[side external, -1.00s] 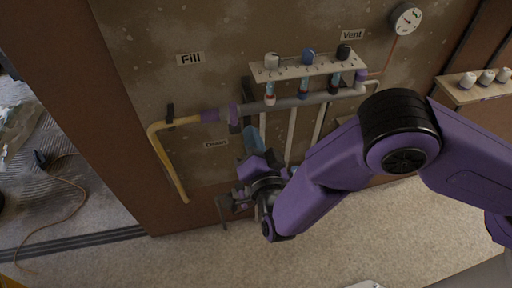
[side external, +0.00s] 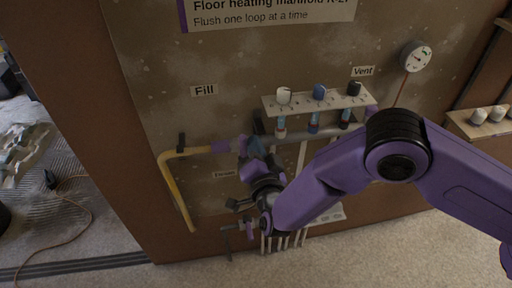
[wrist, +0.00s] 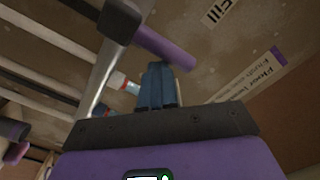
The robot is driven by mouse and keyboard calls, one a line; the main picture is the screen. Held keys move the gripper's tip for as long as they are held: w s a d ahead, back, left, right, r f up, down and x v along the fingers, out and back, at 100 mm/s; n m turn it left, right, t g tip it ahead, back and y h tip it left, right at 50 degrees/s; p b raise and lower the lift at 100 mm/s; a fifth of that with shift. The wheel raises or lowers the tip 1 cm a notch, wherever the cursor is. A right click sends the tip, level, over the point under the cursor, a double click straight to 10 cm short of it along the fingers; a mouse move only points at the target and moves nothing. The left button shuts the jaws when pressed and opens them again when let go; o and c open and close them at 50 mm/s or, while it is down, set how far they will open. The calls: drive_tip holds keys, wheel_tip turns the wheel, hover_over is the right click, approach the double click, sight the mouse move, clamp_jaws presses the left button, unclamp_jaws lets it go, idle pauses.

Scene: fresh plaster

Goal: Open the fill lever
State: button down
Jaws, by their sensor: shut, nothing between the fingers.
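The fill valve (side external: 238,145) joins the yellow pipe to the grey manifold bar, below and right of the "Fill" label (side external: 204,90). A dark upright piece (side external: 258,124), apparently the fill lever, shows beside it, partly hidden by my gripper. My gripper (side external: 257,147) is shut and empty, its blue fingers close to the valve; I cannot tell whether they touch it. In the wrist view the shut fingers (wrist: 158,78) point up, below a purple sleeve (wrist: 160,45). A dark block (wrist: 120,20), possibly the lever, lies up and left of them.
The yellow pipe (side external: 174,188) runs down at the left. The flow-meter rail with knobs (side external: 320,101) and a pressure gauge (side external: 416,56) are to the right. A "Drain" label (side external: 223,174) and lower fitting (side external: 246,228) lie below. The floor in front is open.

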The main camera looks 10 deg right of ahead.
sight(241, 145)
drive_tip(key=shift+a, duration=0.1)
drive_tip(key=shift+a+r, duration=0.2)
drive_tip(key=shift+a, duration=1.25)
drive_tip(key=shift+a+f, duration=0.15)
drive_tip(key=shift+a, duration=0.55)
